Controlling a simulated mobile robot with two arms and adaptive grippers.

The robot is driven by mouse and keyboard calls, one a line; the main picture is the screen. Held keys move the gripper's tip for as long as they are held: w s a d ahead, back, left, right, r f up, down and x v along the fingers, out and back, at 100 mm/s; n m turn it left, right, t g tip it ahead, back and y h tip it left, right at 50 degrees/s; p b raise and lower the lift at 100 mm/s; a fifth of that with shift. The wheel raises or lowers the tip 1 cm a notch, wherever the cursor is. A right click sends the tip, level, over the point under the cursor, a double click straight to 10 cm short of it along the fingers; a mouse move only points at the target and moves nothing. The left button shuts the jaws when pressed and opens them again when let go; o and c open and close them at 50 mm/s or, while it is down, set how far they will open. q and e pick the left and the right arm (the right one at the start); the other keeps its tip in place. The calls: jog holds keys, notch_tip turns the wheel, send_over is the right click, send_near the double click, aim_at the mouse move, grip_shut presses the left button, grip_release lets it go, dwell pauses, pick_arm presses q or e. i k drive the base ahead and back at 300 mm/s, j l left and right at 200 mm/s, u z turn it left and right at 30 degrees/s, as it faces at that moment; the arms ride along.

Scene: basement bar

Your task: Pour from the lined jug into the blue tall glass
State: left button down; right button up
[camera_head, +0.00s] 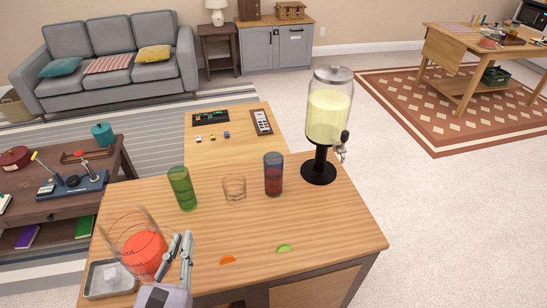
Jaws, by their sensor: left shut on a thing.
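The lined jug (143,252) is clear with thin lines on its wall and holds orange-red liquid in its lower part. It is at the near left, over or beside a metal tray. My left gripper (181,240) is shut on its right side; the grip is partly hidden. The jug's top leans left in the picture; I cannot tell if it is tilted or lifted. The blue tall glass (273,174) stands upright on the wooden counter, right of the jug and farther back, with dark red in its lower part. My right gripper is not in view.
A green tall glass (182,188) and a low clear glass (234,187) stand between jug and blue glass. A drink dispenser (328,115) stands behind right. The metal tray (98,292), an orange slice (228,260) and a lime slice (284,248) lie near the front.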

aim_at(272, 161)
jog(key=z, duration=0.7)
jog(key=j+z, duration=0.25)
jog(key=z, duration=0.2)
jog(key=i+j+z, duration=0.1)
jog(key=j+z, duration=0.3)
jog(key=j, duration=0.25)
